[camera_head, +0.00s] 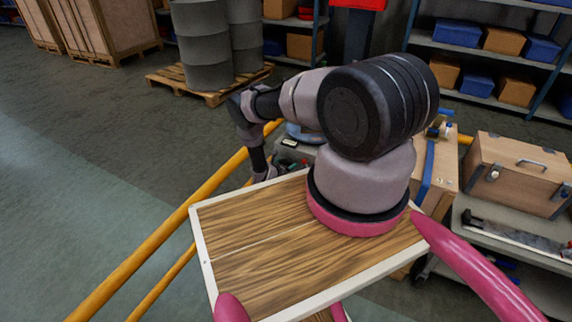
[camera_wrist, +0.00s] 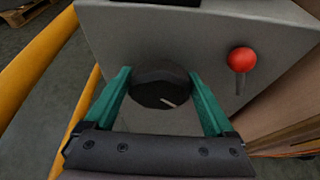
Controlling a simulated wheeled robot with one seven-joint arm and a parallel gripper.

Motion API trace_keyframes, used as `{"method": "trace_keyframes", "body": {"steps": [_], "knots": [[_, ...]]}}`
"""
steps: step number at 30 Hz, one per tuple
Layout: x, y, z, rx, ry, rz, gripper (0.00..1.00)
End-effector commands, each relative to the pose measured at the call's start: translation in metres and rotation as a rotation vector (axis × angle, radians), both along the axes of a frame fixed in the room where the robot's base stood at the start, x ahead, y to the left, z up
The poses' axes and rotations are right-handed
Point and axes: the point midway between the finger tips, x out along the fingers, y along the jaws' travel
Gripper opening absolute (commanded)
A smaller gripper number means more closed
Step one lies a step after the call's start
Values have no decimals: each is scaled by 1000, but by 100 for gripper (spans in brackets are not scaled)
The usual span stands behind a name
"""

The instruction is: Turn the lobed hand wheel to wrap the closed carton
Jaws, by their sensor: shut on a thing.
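In the wrist view, a dark round hand wheel (camera_wrist: 162,90) with a short pale mark on its face sits on the front of a grey machine housing (camera_wrist: 115,35). Its lobes are hard to make out. The teal fingers of my gripper (camera_wrist: 159,75) are on its left and right sides, shut on it. In the head view, my arm reaches down behind my wooden top, and the hand wheel cannot be made out there. A brown carton (camera_head: 438,165) with a blue strap stands right of my arm, partly hidden by it; I cannot tell whether it is the task's carton.
A red ball-ended lever (camera_wrist: 242,62) is close to the right of my gripper. Yellow rails (camera_head: 165,232) run along the left. A brown case (camera_head: 520,172) with a handle stands on a grey cart at the right. Drums (camera_head: 205,45) on a pallet stand behind; floor at left is clear.

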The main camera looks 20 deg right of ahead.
Motion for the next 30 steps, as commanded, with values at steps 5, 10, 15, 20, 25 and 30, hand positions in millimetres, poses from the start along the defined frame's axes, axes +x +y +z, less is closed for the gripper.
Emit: {"method": "trace_keyframes", "body": {"steps": [5, 10, 15, 20, 25, 30], "knots": [[0, 0, 0, 45, -61, 1, 33], [-2, 0, 0, 121, -157, 3, 34], [-3, -1, -1, 217, -279, 4, 33], [-3, -1, -2, 312, -399, 4, 33], [-4, -2, -3, 412, -526, 4, 33], [-5, -3, -3, 506, -646, 0, 33]]}}
